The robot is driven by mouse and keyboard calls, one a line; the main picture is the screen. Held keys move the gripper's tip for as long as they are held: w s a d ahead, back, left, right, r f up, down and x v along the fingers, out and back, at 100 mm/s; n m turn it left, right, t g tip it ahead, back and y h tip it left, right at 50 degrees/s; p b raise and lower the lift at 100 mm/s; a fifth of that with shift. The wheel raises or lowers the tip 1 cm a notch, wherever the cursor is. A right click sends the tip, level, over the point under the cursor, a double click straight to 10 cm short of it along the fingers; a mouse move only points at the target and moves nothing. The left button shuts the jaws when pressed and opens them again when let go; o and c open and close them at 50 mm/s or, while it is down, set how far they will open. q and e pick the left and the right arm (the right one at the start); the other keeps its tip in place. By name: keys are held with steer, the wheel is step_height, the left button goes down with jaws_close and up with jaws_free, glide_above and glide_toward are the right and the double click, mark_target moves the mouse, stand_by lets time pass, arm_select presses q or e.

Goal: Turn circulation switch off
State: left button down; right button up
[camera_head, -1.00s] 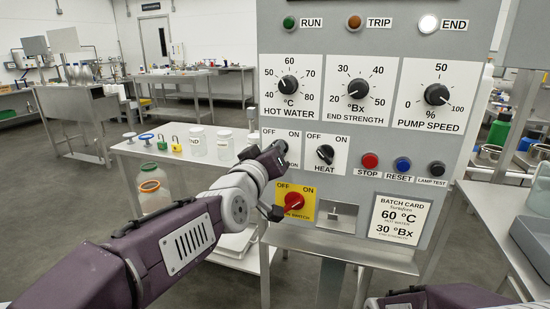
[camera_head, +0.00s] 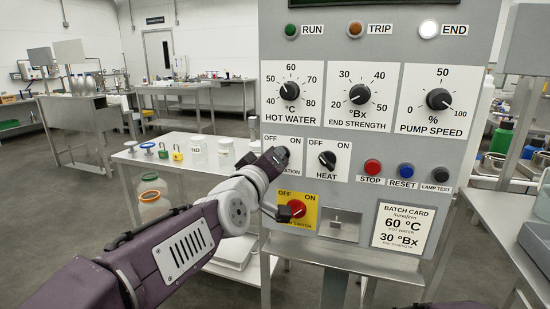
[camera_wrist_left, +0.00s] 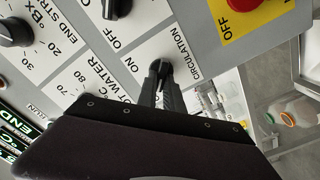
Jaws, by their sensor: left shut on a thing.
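The circulation switch is a black knob (camera_wrist_left: 160,68) on a white plate marked OFF and ON. My left gripper (camera_head: 281,155) is at this switch on the grey control panel and hides most of the knob in the head view. In the left wrist view its two dark fingers (camera_wrist_left: 160,80) are shut around the knob. The fingers cover part of the knob, so I cannot tell which mark it points to. My right gripper is out of view.
The black HEAT switch (camera_head: 328,159) is just right of my left gripper. A red rotary switch (camera_head: 296,209) on a yellow plate is just below, close to my forearm. STOP (camera_head: 372,167) and RESET (camera_head: 406,170) buttons are further right. A side table (camera_head: 180,158) holds jars and padlocks.

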arm_select(q)
steer(key=c, duration=1.5)
jaws_free()
steer(key=shift+s, duration=0.1)
steer(key=p+v, duration=0.7)
steer(key=v, duration=0.2)
